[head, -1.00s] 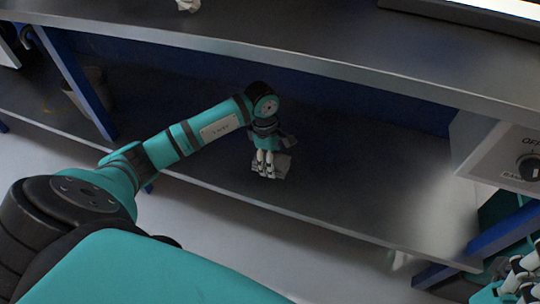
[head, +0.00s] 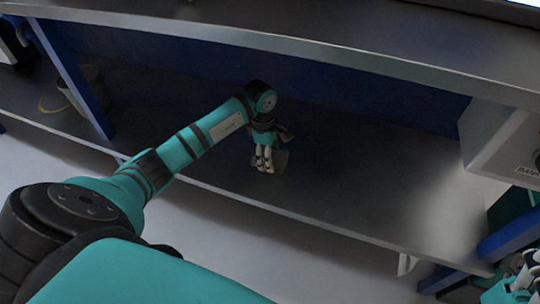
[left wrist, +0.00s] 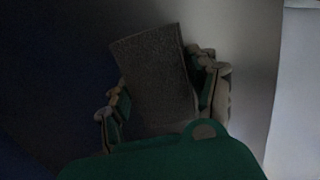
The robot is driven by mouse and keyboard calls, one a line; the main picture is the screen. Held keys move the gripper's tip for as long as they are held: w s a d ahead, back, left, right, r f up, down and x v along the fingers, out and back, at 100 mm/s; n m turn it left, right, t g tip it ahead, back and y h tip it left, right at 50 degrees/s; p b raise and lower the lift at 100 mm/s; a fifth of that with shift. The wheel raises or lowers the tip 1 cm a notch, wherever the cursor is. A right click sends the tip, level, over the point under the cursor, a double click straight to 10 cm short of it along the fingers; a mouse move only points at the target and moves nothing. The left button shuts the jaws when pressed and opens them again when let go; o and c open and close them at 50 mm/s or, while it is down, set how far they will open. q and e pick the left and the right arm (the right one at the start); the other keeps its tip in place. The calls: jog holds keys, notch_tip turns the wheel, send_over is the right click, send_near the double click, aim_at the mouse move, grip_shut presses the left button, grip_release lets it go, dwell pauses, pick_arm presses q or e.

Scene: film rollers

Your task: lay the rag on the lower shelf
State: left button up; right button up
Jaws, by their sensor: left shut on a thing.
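The rag (left wrist: 158,75) is a flat, dark grey rectangle in the left wrist view, between the fingers of my left gripper (left wrist: 165,100). In the head view the left gripper (head: 264,163) points down over the lower shelf (head: 340,195), shut on the rag, whose grey edge (head: 282,160) shows beside the fingers. I cannot tell whether the rag touches the shelf. My right gripper (head: 526,280) shows only in part at the lower right edge; its jaws are not clear.
The upper shelf (head: 300,47) runs above my left arm. A grey bin (head: 78,85) stands at the back left by a blue post (head: 72,75). A pale box (head: 505,140) bounds the right side. The lower shelf is bare right of the gripper.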

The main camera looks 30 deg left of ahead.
pick_arm(q)
jog(key=o, duration=1)
jog(key=shift+o, duration=0.2)
